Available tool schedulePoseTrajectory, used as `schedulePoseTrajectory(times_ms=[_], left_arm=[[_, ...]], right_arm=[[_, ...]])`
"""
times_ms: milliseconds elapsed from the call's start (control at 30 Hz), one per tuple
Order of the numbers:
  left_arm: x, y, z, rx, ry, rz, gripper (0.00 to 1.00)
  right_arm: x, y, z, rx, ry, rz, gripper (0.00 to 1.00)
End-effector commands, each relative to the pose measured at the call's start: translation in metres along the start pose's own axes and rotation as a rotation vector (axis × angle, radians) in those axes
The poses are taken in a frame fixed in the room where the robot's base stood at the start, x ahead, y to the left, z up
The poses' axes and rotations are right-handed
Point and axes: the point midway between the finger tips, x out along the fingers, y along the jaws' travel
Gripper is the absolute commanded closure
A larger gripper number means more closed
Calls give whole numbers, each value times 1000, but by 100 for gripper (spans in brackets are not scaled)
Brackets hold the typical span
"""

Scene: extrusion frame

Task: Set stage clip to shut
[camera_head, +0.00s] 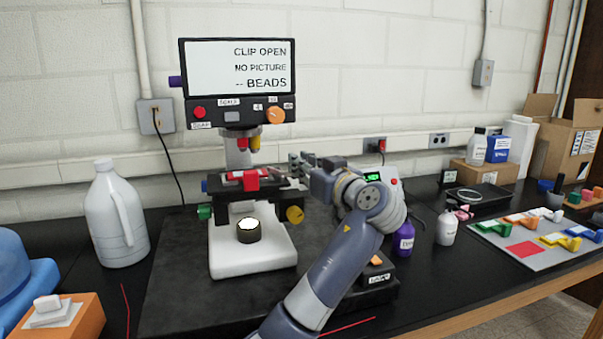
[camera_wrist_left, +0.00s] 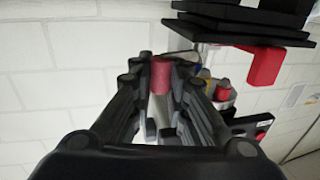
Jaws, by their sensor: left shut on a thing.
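The microscope stage (camera_head: 230,188) is a black plate above a white base. A red block (camera_head: 251,180) sits at its front; a red block (camera_wrist_left: 265,65) also hangs at the black plates in the left wrist view. I cannot tell for sure which red part is the stage clip. The screen (camera_head: 238,68) reads "CLIP OPEN", "NO PICTURE". My left gripper (camera_head: 300,163) is at the right end of the stage. In the left wrist view its fingers close around a red rounded piece (camera_wrist_left: 161,75). Its far end is hidden. My right gripper is not in view.
Red and yellow objectives (camera_head: 255,143) hang above the stage, close to my left gripper. A white jug (camera_head: 116,215) stands left. A purple bottle (camera_head: 404,238) and white bottle (camera_head: 446,228) stand right of my arm. A tray of coloured pieces (camera_head: 530,244) lies farther right.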

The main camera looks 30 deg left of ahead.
Motion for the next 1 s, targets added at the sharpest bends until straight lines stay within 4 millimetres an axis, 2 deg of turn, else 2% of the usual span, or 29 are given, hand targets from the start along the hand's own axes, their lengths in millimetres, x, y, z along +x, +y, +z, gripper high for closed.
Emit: schedulePoseTrajectory(times_ms=[33,500,1000], left_arm=[[1,2,5,3,-9,-37,100],[12,6,3,3,-6,-286,100],[16,6,4,1,-8,-362,100]], right_arm=[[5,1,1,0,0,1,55],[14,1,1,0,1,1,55],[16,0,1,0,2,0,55]])
